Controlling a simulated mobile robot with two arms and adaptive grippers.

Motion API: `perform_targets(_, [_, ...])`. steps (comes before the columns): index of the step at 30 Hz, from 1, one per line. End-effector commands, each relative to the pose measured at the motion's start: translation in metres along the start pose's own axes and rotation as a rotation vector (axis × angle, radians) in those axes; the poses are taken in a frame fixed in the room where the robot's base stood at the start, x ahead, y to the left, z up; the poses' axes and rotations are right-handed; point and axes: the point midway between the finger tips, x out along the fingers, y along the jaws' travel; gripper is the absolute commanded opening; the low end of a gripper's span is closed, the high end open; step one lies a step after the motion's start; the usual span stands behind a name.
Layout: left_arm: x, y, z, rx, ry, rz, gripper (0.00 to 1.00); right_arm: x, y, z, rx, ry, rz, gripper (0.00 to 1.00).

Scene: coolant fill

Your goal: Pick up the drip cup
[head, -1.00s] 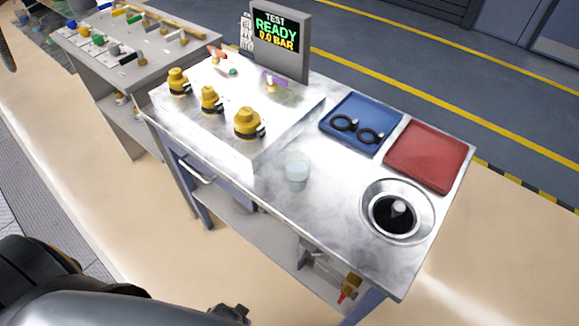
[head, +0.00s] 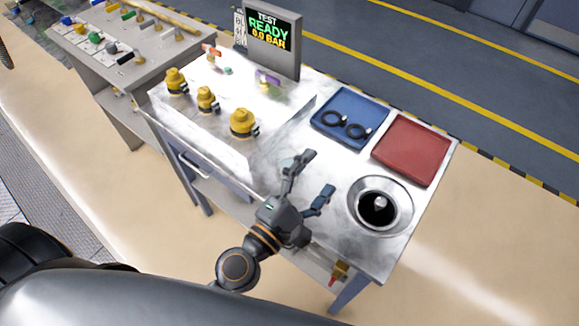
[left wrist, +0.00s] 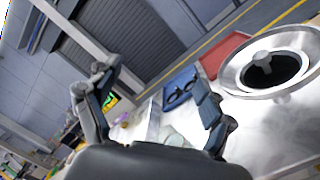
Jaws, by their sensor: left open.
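The drip cup is a small translucent pale cup (head: 286,162) on the metal bench top, in front of the white raised panel. In the head view my left gripper hides most of it. It also shows as a pale blue-green shape between the fingers in the left wrist view (left wrist: 172,138). My left gripper (head: 318,173) is open and empty, its two fingers spread over the bench's front part, close to the cup. I cannot tell whether a finger touches it. The left gripper (left wrist: 150,85) also frames the lower left wrist view. My right gripper is not in view.
A metal funnel-like bowl (head: 352,207) with a dark centre stands right of my left gripper. Behind are a blue tray (head: 345,101) with black rings and a red tray (head: 412,150). Yellow-capped fittings (head: 243,122) and a display (head: 272,38) stand on the left.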

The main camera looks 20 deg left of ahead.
Motion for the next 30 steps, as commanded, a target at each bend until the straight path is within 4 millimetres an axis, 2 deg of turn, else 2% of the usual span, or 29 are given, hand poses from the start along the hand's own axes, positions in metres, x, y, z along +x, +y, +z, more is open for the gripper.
perform_targets(1, [0.001, 0.004, -0.016, -0.182, 0.092, 0.058, 0.82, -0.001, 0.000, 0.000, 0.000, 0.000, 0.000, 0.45])
perform_targets(3, [-0.003, 0.001, -0.042, -0.426, 0.227, 0.127, 0.82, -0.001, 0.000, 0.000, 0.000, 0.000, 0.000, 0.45])
perform_targets(6, [-0.014, -0.020, -0.075, -0.716, 0.416, 0.190, 0.82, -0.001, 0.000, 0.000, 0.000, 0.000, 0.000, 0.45])
perform_targets(9, [-0.028, -0.047, -0.096, -0.921, 0.571, 0.221, 0.82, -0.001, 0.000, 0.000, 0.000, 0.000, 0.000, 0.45])
perform_targets(12, [-0.038, -0.068, -0.106, -1.040, 0.673, 0.233, 0.82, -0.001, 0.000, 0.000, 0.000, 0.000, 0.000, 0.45])
perform_targets(17, [-0.035, -0.079, -0.116, -1.095, 0.725, 0.239, 0.82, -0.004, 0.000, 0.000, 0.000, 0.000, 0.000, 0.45])
perform_targets(24, [0.000, -0.084, -0.145, -1.091, 0.722, 0.239, 0.82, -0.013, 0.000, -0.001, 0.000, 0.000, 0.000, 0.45])
perform_targets(30, [0.019, -0.090, -0.162, -1.090, 0.721, 0.238, 0.82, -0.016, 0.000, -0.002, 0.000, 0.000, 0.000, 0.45])
